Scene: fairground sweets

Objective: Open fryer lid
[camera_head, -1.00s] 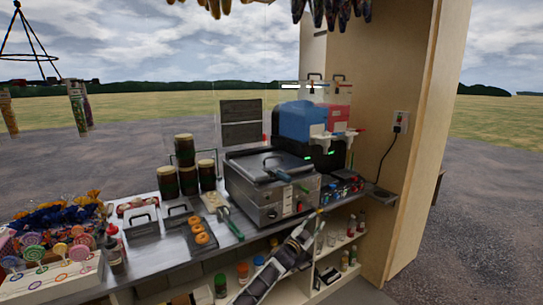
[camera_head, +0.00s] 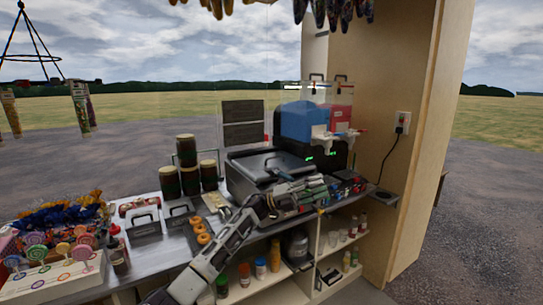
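The fryer (camera_head: 236,188) is a steel box on the counter, with its front now largely covered by my arm. Its flat grey lid (camera_head: 252,165) lies closed on top, and a dark handle shows on it. My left gripper (camera_head: 316,188) is at the front right of the fryer, close to its upper front edge. The gripper is small and dark here, so I cannot tell whether its fingers are open or shut, or whether they touch the fryer. My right gripper is not in view.
A blue and red drink machine (camera_head: 304,122) stands behind and right of the fryer. Dark jars (camera_head: 188,152) stand to its left. Doughnuts (camera_head: 200,233) lie on a tray in front. A wooden wall (camera_head: 375,110) bounds the right side. Shelves with bottles are below the counter.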

